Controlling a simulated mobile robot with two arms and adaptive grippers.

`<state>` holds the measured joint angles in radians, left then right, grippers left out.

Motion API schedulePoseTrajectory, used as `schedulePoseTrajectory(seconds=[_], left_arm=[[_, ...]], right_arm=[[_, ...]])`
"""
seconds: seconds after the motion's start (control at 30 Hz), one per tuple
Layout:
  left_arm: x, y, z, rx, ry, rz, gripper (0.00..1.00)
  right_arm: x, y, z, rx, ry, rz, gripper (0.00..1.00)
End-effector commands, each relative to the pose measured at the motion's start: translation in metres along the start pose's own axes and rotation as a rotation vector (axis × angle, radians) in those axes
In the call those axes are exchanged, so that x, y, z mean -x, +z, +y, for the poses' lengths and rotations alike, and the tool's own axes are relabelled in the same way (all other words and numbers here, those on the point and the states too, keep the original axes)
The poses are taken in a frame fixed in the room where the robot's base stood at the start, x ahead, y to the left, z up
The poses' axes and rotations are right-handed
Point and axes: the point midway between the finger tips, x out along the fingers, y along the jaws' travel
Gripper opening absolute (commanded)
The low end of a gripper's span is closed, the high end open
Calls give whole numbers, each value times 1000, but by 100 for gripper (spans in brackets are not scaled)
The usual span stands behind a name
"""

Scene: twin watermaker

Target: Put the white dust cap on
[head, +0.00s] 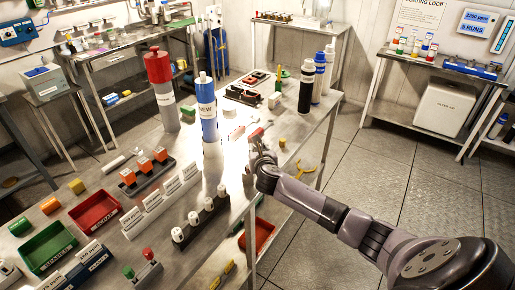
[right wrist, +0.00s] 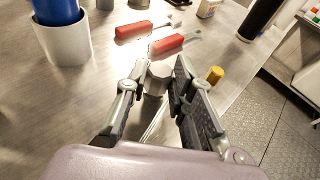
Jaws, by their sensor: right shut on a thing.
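My right gripper (head: 254,150) is low over the right part of the steel bench in the head view. In the right wrist view its fingers (right wrist: 160,75) are closed around a small grey, round piece (right wrist: 156,82). The piece looks shaded, and I cannot tell whether it is the white dust cap. A blue cartridge (head: 207,110) with a white top piece (head: 203,77) stands upright to the left of the gripper, apart from it. In the wrist view its blue lower end (right wrist: 56,10) sits in a pale round cup (right wrist: 63,42). My left gripper is out of view.
Two red-handled tools (right wrist: 172,44) lie just beyond the fingers, with a yellow piece (right wrist: 214,75) to the right. A red-topped grey cylinder (head: 160,85) and a dark bottle (head: 306,90) stand farther off. A rack with white-topped pieces (head: 205,222) is nearer. The bench's right edge is close.

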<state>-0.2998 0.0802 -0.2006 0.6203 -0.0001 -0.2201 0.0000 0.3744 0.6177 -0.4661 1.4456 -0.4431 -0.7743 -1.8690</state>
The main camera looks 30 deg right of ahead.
Motion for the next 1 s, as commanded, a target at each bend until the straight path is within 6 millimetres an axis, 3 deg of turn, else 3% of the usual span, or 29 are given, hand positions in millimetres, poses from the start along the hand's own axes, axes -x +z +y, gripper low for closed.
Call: schedulePoseTrajectory(seconds=[0.33, 0.37, 0.7, 1.0], left_arm=[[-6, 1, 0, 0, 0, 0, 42], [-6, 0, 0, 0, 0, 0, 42], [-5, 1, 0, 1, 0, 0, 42], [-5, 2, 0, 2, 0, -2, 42]], right_arm=[[-3, -9, 0, -1, 0, 1, 13], [-2, -9, 0, -1, 0, 0, 24], [-2, -8, 0, 0, 0, 0, 46], [-2, -8, 0, 0, 0, 0, 46]])
